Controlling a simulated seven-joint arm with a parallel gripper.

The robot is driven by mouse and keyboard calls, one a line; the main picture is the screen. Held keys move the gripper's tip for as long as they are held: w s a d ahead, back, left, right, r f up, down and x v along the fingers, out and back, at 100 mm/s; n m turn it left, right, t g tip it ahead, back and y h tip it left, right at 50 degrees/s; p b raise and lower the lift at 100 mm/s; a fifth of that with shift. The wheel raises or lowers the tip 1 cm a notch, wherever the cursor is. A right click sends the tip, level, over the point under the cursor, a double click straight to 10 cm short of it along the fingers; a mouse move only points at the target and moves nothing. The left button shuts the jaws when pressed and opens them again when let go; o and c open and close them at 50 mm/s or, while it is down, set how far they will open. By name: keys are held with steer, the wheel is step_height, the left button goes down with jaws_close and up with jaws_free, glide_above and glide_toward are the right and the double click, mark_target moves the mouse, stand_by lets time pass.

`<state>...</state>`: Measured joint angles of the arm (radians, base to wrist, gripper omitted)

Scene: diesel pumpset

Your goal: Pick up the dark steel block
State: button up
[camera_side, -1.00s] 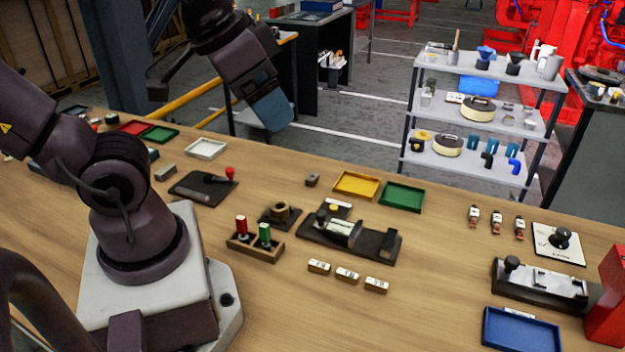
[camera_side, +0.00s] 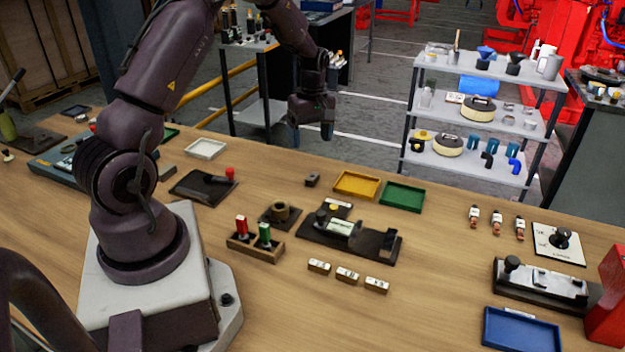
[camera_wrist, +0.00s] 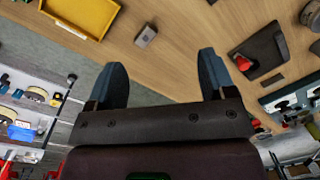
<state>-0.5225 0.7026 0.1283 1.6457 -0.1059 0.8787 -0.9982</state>
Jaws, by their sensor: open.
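The dark steel block (camera_side: 312,180) is a small dark grey block on the wooden table near its far edge, left of the yellow tray. In the wrist view the block (camera_wrist: 146,36) lies beyond my fingertips, roughly between their lines. My gripper (camera_side: 311,133) points down, high and apart from the block, near the table's far edge. In the wrist view my gripper (camera_wrist: 160,62) has its two blue fingers spread wide with nothing between them.
The yellow tray (camera_side: 357,196) and green tray (camera_side: 402,208) are right of the block. A dark fixture (camera_side: 378,243) and a round-topped dark piece (camera_side: 281,211) stand nearer. A black pad (camera_side: 191,190) with a red-knobbed tool lies left. Bare table surrounds the block.

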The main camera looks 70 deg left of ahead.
step_height(320, 180, down, 2)
steer(key=w+a+n, duration=0.1)
steer(key=a+n, duration=0.1)
steer(key=n, duration=0.6)
glide_above(314, 176)
steer(key=shift+t+y, duration=0.3)
steer(key=shift+t, duration=0.1)
steer(key=f, duration=0.4)
steer(key=w+f, duration=0.1)
steer(key=f, duration=0.4)
steer(key=s+f, duration=0.1)
steer(key=f, duration=0.1)
steer(key=shift+d, duration=0.1)
steer(key=shift+f, duration=0.6)
steer(key=c, duration=1.1)
steer(key=shift+r, duration=0.15)
